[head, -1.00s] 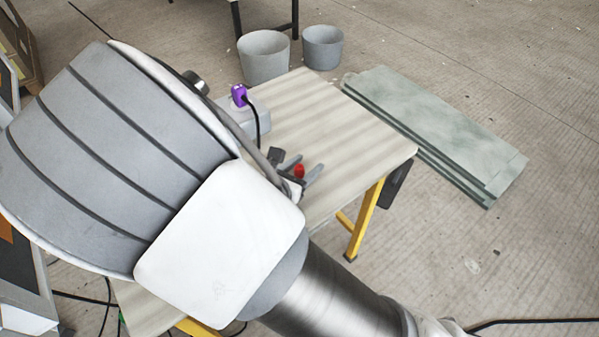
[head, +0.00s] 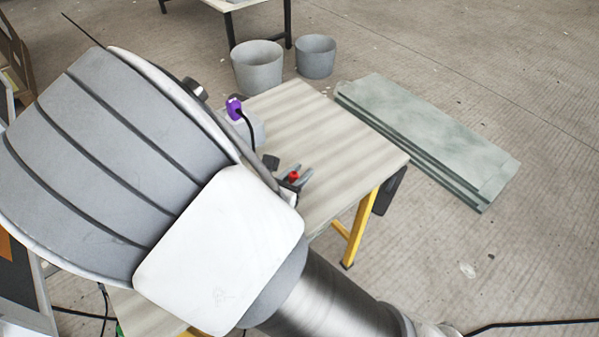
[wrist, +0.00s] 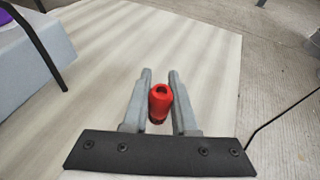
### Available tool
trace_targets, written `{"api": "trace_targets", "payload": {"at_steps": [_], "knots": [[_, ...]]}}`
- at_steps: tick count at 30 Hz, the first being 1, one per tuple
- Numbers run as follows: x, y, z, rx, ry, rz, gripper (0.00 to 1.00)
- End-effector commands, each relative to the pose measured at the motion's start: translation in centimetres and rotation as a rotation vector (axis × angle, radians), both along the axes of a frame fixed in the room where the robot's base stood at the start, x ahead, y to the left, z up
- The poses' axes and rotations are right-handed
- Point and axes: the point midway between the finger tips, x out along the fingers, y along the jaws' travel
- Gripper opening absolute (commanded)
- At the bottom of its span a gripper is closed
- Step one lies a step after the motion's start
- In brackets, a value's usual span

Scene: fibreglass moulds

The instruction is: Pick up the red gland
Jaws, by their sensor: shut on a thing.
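The red gland (wrist: 158,108) is a small red cylinder with a hole in its top. In the wrist view it sits between the two grey fingers of my gripper (wrist: 160,98), which are shut on it. In the head view the red gland (head: 293,176) shows as a small red spot between the fingers of my gripper (head: 295,173). It is over the wooden table (head: 340,140). I cannot tell whether its base touches the tabletop. My arm hides part of the table.
A grey box (head: 246,126) with a purple connector (head: 234,108) and black cable stands on the table to the gripper's left. Two grey buckets (head: 257,68) and stacked greenish boards (head: 430,135) are on the floor beyond. The tabletop right of the gripper is clear.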

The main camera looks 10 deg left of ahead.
Motion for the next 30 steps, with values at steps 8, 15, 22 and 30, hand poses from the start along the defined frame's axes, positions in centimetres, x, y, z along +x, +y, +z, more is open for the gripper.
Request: {"api": "trace_targets", "payload": {"at_steps": [8,15,22,30], "knots": [[-1.0,-1.3,3.8,-0.001,0.002,-0.001,0.0],[-3.8,-5.3,6.7,-0.001,0.002,-0.001,0.0],[-4.3,-5.8,7.7,-0.009,-0.007,0.003,0.0],[-4.6,-6.4,8.5,-0.011,-0.01,0.003,0.0]]}}
